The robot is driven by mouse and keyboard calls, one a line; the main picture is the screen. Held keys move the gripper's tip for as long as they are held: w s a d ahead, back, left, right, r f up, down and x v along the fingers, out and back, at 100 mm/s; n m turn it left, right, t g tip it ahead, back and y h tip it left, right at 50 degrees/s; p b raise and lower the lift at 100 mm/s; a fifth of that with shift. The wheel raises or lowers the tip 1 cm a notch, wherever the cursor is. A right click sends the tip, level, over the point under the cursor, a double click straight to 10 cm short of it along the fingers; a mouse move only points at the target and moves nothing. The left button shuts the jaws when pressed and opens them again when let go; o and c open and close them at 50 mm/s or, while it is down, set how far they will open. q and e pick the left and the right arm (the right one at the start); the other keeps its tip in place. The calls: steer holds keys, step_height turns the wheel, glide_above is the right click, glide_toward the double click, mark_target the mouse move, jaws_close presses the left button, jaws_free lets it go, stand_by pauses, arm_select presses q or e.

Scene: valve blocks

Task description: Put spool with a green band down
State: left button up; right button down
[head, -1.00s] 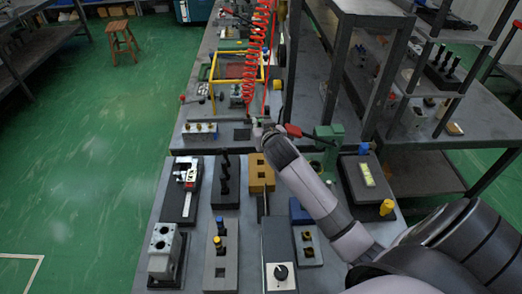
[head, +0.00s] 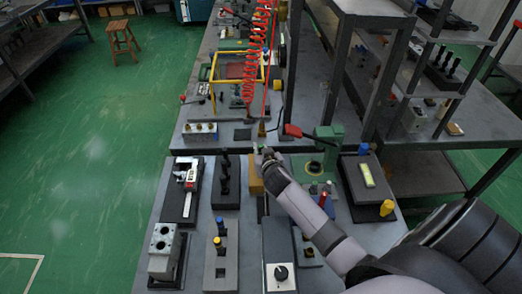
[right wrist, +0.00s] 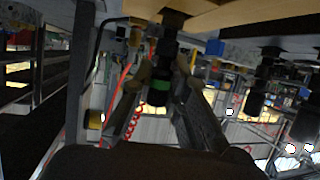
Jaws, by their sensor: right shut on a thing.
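The black spool with a green band (right wrist: 158,90) is between the fingers of my right gripper (right wrist: 162,72) in the right wrist view. The fingers are shut on it. Its far end is close to a tan block (right wrist: 225,16); I cannot tell if it touches or enters a hole. In the head view my right gripper (head: 264,156) is over the tan block (head: 255,184) and hides part of it. The spool is mostly hidden there. My left gripper is not in view.
A block with black spools (head: 226,183) stands left of the tan block, with a caliper stand (head: 186,180) further left. A grey block with blue and yellow pieces (head: 221,268) is nearer. A green fixture (head: 328,140) stands at right. A red coiled hose (head: 256,60) hangs behind.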

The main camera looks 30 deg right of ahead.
steer(key=shift+f, duration=0.15)
steer(key=c, duration=1.6)
jaws_free()
steer(key=shift+o, duration=0.2)
steer(key=shift+r, duration=0.2)
steer(key=shift+s+a, duration=0.2)
steer(key=shift+s, duration=0.2)
steer(key=v, duration=0.6)
steer(key=shift+s+r+b, duration=0.25)
steer(key=shift+b, duration=0.15)
